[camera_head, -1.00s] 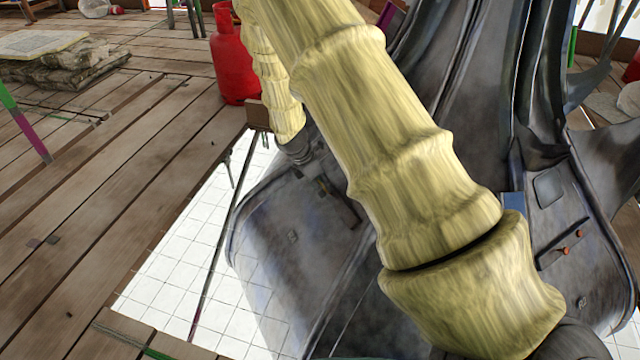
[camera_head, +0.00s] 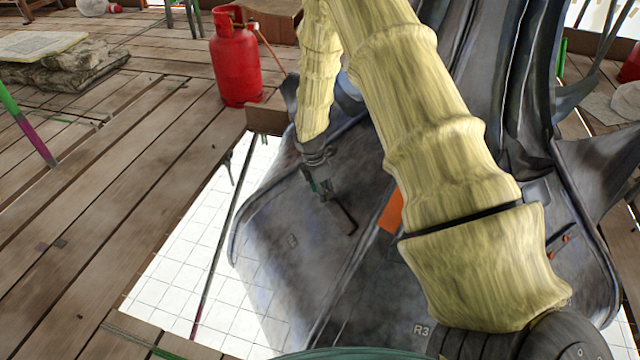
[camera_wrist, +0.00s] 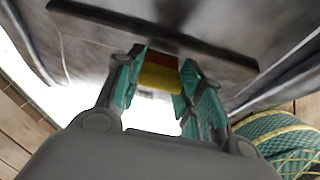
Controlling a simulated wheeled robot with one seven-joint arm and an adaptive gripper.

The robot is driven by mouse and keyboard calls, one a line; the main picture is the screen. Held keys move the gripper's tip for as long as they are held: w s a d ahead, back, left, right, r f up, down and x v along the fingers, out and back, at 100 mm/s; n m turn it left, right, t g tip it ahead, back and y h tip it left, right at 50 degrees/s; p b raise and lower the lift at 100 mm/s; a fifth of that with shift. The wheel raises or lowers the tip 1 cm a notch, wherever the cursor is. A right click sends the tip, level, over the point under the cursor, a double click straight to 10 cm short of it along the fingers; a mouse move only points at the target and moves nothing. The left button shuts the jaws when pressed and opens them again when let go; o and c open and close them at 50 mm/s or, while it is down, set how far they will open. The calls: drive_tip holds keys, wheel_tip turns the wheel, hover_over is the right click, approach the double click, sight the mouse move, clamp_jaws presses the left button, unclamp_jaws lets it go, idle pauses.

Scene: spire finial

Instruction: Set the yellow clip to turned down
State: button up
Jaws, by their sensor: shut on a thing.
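The yellow clip (camera_wrist: 158,79) shows in the wrist view between the teal finger pads of my gripper (camera_wrist: 161,72). Its upper part is dark red, close against a dark bar. My gripper is shut on it, with a pad on each side. In the head view my gripper (camera_head: 322,188) is small and low over the dark grey metal surface, next to a dark bar (camera_head: 342,217). The clip cannot be made out there. Whether it is turned up or down is hard to tell.
The grey spire casing (camera_head: 290,240) has raised folds at the right. An orange patch (camera_head: 391,212) shows on it beside my arm. A red gas cylinder (camera_head: 236,65) stands on the plank floor behind. A white tiled opening (camera_head: 190,270) lies left of the casing.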

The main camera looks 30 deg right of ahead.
drive_tip(key=shift+s+d+r+y+p, duration=0.15)
drive_tip(key=shift+d+y+p, duration=0.25)
drive_tip(key=shift+p, duration=0.4)
drive_tip(key=shift+w+d+r+y+p, duration=0.1)
drive_tip(key=shift+d+y+p, duration=0.15)
drive_tip(key=shift+y+p, duration=0.4)
drive_tip(key=shift+d+y+p, duration=0.4)
drive_tip(key=shift+y+p, duration=0.15)
drive_tip(key=shift+p, duration=0.25)
drive_tip(key=shift+s+d+f+y, duration=0.15)
drive_tip(key=shift+d+y, duration=0.4)
drive_tip(key=shift+y, duration=0.55)
drive_tip(key=shift+d+f+t+y+b, duration=0.1)
drive_tip(key=shift+d+t+y+b, duration=0.05)
drive_tip(key=shift+t+y+b, duration=0.2)
drive_tip(key=shift+d+y+b, duration=0.2)
drive_tip(key=shift+y+b, duration=0.25)
drive_tip(key=shift+b, duration=0.05)
drive_tip(key=shift+c, duration=0.3)
drive_tip(key=o, duration=1.1)
